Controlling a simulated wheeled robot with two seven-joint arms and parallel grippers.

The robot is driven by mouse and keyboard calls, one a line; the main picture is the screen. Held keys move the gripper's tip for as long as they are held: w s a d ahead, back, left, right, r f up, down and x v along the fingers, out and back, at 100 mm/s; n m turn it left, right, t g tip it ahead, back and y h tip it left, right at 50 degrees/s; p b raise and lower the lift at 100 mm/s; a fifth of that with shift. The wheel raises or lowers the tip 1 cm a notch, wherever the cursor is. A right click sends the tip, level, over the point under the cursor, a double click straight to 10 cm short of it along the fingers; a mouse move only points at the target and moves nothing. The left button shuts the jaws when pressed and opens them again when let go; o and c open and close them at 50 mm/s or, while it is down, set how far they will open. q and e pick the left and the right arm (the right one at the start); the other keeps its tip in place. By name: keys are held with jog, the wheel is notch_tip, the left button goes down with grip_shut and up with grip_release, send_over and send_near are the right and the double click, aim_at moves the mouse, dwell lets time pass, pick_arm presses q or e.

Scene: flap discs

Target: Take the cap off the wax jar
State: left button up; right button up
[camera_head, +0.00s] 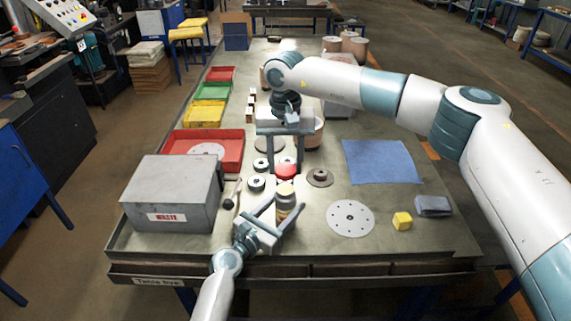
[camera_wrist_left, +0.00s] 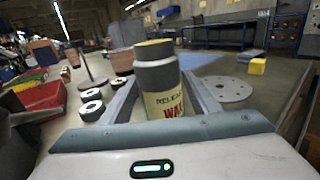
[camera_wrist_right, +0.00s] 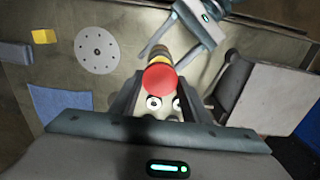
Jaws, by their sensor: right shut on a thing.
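The wax jar (camera_head: 287,203) stands upright near the front of the bench, with a dark neck and a bare yellowish top. In the left wrist view the jar (camera_wrist_left: 160,88) shows a cream label with partly visible lettering. My left gripper (camera_head: 283,207) is open, its fingers on either side of the jar with gaps. My right gripper (camera_head: 285,160) points down and is shut on the red cap (camera_head: 286,171). The cap (camera_wrist_right: 159,79) is apart from the jar, above and behind it. The jar's lower part is partly hidden by the left gripper.
A grey waste box (camera_head: 170,195) stands left of the jar. A perforated disc (camera_head: 350,218), a yellow block (camera_head: 402,221) and a blue cloth (camera_head: 381,161) lie to the right. Small black-and-white discs (camera_head: 256,183) lie behind the jar. Red, yellow and green bins line the left edge.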

pick_arm(q)
jog(key=shift+o, duration=0.7)
jog(key=shift+a, duration=0.1)
jog(key=b+v, duration=0.1)
jog(key=v, duration=1)
jog(key=shift+s+a, duration=0.15)
jog(key=shift+s, duration=0.25)
pick_arm(e)
jog(key=shift+f, duration=0.75)
